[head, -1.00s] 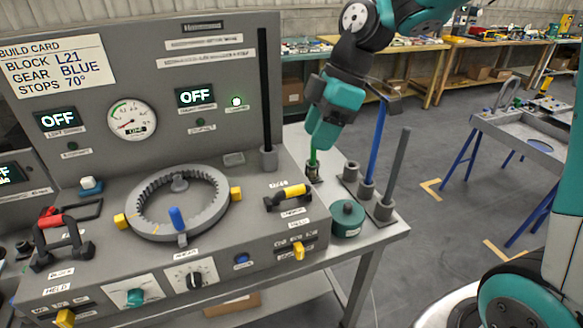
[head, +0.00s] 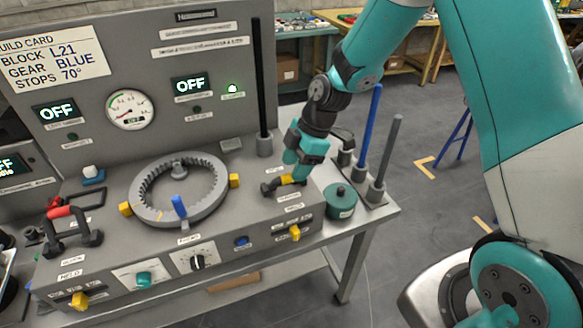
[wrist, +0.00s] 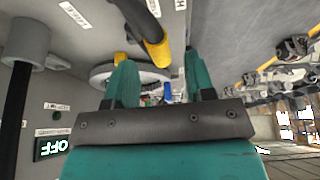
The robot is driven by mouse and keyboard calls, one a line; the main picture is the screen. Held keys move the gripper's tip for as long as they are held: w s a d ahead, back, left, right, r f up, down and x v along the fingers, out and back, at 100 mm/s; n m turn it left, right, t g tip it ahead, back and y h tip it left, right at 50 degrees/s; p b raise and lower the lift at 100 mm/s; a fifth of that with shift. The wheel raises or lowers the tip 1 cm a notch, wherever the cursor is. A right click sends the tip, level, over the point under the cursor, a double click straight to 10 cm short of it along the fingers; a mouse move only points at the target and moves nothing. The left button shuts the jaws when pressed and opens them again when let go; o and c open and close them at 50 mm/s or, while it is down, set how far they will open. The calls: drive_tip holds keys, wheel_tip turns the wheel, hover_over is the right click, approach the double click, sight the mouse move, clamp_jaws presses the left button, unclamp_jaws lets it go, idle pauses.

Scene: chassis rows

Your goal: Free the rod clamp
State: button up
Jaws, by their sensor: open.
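The lever with the yellow grip (head: 290,180), which I take to be the rod clamp, sits on the right of the console top, its black arm reaching left. My gripper (head: 296,168) is open just above the grip, at its right end. In the wrist view, the yellow grip (wrist: 155,50) shows at the fingertips, between my open fingers (wrist: 162,78). I cannot tell whether they touch it. A black rod (head: 262,75) stands upright in a grey collar (head: 264,145) behind the lever. A green lamp (head: 232,88) is lit on the panel above.
A grey ring gear (head: 140,195) with a blue peg (head: 180,206) lies left of the lever. A round green pot (head: 341,201), a blue rod (head: 370,130) and a grey rod (head: 388,150) stand close on the right. A red-gripped handle (head: 60,212) is far left.

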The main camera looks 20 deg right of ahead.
sight(287, 181)
drive_tip(key=shift+x, duration=1.3)
clamp_jaws()
